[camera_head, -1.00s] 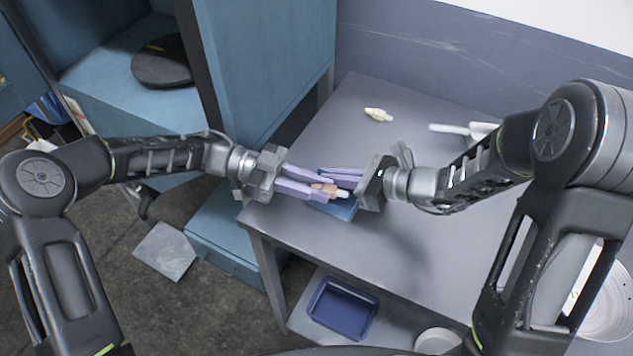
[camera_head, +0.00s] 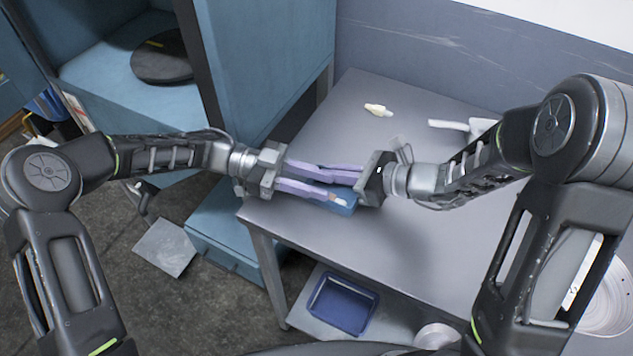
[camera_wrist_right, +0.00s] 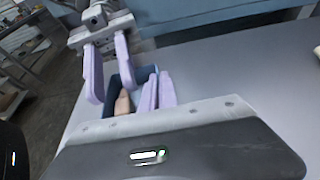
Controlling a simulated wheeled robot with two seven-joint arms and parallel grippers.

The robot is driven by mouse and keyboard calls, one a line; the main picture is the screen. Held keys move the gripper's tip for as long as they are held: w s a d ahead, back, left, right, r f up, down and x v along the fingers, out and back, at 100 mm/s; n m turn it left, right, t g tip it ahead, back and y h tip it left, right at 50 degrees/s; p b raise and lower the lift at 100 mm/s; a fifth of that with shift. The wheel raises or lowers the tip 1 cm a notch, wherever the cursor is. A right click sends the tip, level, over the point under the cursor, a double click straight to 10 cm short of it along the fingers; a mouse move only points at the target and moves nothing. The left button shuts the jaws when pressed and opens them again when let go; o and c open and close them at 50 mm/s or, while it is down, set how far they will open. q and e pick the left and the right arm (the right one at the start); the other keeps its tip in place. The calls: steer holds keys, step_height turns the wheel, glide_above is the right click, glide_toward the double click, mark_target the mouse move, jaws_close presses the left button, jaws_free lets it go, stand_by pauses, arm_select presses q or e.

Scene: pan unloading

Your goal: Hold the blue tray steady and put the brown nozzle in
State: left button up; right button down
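The blue tray (camera_head: 346,207) sits at the near-left corner of the grey table. The brown nozzle (camera_head: 333,197) shows only in part in the head view. In the right wrist view the nozzle (camera_wrist_right: 123,103) stands inside the tray (camera_wrist_right: 140,76), between the two grippers' fingers. My left gripper (camera_head: 326,180) is open, its purple fingers spread over the tray and apart from the nozzle. My right gripper (camera_wrist_right: 159,75) has its fingers close together at the tray's side, apparently pinching its wall, with the nozzle beside them.
A cream nozzle-like piece (camera_head: 378,110) and a white piece (camera_head: 449,125) lie farther back on the grey table (camera_head: 420,245). A dark blue bin (camera_head: 342,306) stands on the lower shelf. A blue cabinet (camera_head: 270,60) rises behind my left gripper. The table's middle is clear.

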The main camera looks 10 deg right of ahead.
arm_select(q)
steer(key=shift+s+a+f, duration=0.1)
steer(key=shift+s+f, duration=0.2)
steer(key=shift+f, duration=0.45)
arm_select(e)
steer(key=shift+f, duration=0.1)
arm_select(q)
step_height(320, 180, up, 12)
steer(key=shift+w+f, duration=0.25)
steer(key=shift+w, duration=0.05)
arm_select(e)
steer(key=c, duration=1.6)
jaws_free()
steer(key=shift+w, duration=0.1)
steer(key=shift+d, duration=0.15)
steer(key=v, duration=1)
steer(key=shift+s+d+r, duration=0.2)
steer(key=shift+d, duration=0.05)
steer(key=shift+s+d+r, duration=0.2)
steer(key=shift+s+d, duration=0.15)
steer(key=shift+d, duration=0.05)
